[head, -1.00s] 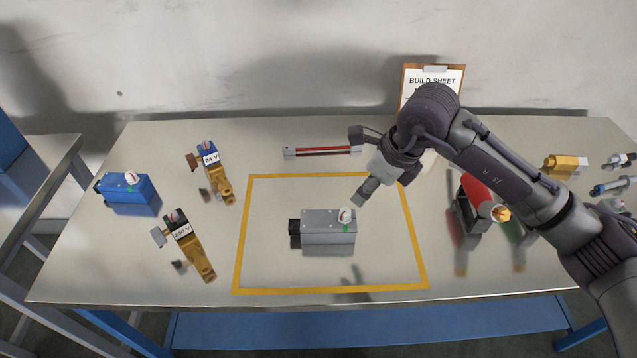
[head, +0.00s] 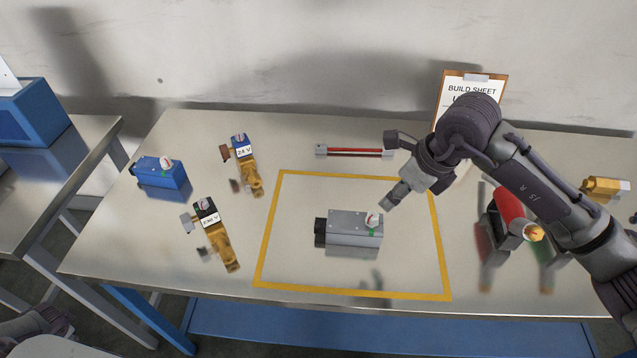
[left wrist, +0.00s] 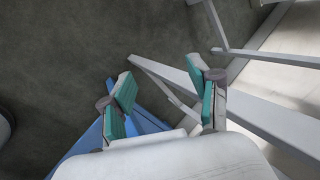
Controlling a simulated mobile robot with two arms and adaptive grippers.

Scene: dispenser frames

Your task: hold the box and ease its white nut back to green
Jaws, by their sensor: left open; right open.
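A grey box (head: 352,232) with a black end on its left lies inside the yellow outline on the table. Its white nut (head: 372,220) sits on top near the right end, with a red mark on it and a green patch just below. My right gripper (head: 387,204) is open and empty, pointing down-left above and just right of the nut, apart from it in the picture. My left gripper (left wrist: 160,80) is open and empty in the left wrist view, over floor and table legs. In the head view only part of my left arm shows at the bottom left corner.
A blue box (head: 163,175) with a similar knob and two brass valves, labelled 24 V (head: 245,165) and 230 V (head: 216,235), stand left of the yellow outline (head: 268,236). A red-barred part (head: 354,152) lies behind it. A red-and-black device (head: 508,216) stands right.

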